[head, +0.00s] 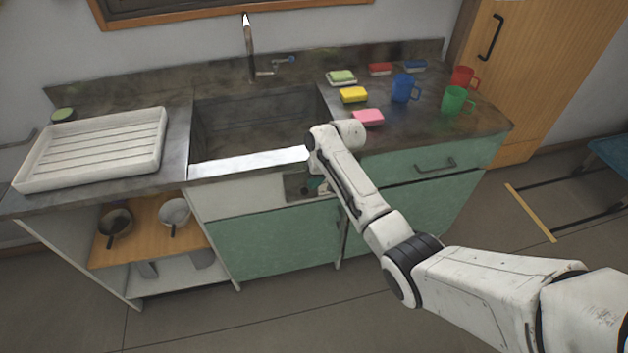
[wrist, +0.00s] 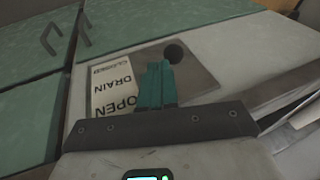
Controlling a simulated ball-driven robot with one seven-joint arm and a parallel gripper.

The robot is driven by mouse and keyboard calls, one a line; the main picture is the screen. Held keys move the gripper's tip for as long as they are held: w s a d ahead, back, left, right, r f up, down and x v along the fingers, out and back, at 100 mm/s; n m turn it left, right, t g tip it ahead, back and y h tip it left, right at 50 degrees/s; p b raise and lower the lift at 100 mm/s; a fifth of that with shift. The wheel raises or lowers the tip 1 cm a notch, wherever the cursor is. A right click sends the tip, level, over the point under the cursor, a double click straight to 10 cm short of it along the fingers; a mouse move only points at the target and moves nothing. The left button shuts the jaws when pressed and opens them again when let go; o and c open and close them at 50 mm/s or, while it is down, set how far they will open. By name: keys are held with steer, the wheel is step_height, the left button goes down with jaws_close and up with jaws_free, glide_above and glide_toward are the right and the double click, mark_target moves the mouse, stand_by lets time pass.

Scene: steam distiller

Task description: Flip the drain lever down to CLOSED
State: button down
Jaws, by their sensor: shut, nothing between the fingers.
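The drain panel (wrist: 205,62) is a grey plate on the white cabinet front, with a white label (wrist: 118,88) reading CLOSED, DRAIN and OPEN. In the wrist view CLOSED is at the top of the label and OPEN at the bottom. A dark round part (wrist: 174,53) shows beside the label; I cannot tell whether it belongs to the drain lever. No lever handle can be made out, and my fingers cover part of the panel. My gripper (wrist: 160,80) has teal fingers, shut and empty, in front of the panel. In the head view the panel (head: 296,188) is partly behind my arm.
The sink (head: 255,125) with its tap is above the panel. Green cabinet doors (head: 275,240) are below it. A white drying rack (head: 95,150) lies at left. Mugs, including a blue mug (head: 404,88), and sponges stand on the right counter. Floor in front is clear.

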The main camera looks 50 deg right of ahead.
steer(key=shift+a+f, duration=0.1)
steer(key=shift+a, duration=0.05)
stand_by(0.4)
steer(key=shift+s+a+f, duration=0.15)
steer(key=shift+s+f+t+h, duration=0.1)
steer(key=shift+t+h, duration=0.2)
steer(key=shift+t, duration=0.1)
step_height(320, 180, down, 5)
steer(key=s+a+n+t+h+b, duration=0.1)
steer(key=s+t+h+b, duration=0.1)
steer(key=t+h+b, duration=0.2)
steer(key=t+b, duration=0.3)
steer(key=b, duration=0.2)
steer(key=shift+s+a+f+n+b, duration=0.15)
steer(key=shift+s+a+n+b, duration=0.05)
steer(key=shift+a+n+b, duration=0.2)
